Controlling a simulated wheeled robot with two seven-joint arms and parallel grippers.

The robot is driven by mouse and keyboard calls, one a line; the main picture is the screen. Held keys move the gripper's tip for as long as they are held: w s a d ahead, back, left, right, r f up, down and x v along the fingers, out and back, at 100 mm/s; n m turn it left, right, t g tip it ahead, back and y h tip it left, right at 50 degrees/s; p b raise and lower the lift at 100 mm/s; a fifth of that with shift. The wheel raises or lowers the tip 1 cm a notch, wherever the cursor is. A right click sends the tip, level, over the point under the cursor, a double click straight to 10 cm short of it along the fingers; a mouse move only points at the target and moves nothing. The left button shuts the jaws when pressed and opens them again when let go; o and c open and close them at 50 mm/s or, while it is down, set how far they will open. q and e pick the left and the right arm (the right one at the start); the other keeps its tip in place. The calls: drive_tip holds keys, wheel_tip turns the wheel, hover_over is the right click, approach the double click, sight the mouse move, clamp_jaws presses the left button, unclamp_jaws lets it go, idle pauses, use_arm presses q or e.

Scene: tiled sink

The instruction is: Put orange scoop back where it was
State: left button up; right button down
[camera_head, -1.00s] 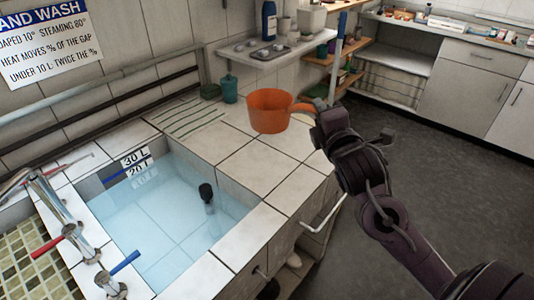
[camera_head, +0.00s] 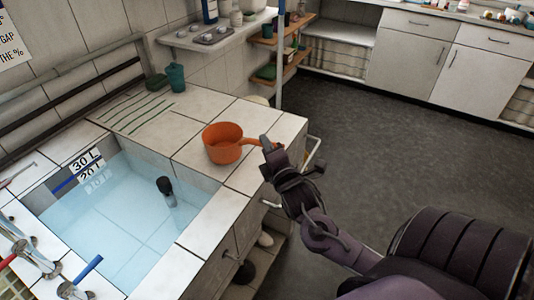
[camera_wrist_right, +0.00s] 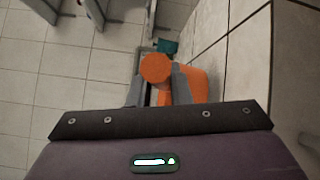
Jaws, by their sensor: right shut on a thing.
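The orange scoop (camera_head: 224,145) is upright on or just above the white tiled counter (camera_head: 190,151), right of the water-filled sink. Its handle points right, toward my right gripper (camera_head: 268,147). My right gripper is shut on that handle. In the right wrist view, the round orange handle end (camera_wrist_right: 156,68) shows between the two fingers (camera_wrist_right: 158,88), with more of the orange scoop behind it. I cannot tell whether the scoop's base touches the tiles. My left gripper is not in view.
The sink (camera_head: 120,220) holds water and a dark-topped object (camera_head: 166,190). A teal cup (camera_head: 176,77) stands at the counter's back, beside the ribbed drain area. The floor at right is open.

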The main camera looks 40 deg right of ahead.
drive_tip(key=shift+f, duration=1.35)
drive_tip(key=shift+f, duration=0.15)
drive_tip(key=c, duration=1.3)
unclamp_jaws()
drive_tip(key=shift+c, duration=0.2)
drive_tip(key=b+v, duration=0.1)
drive_tip(key=v, duration=1.1)
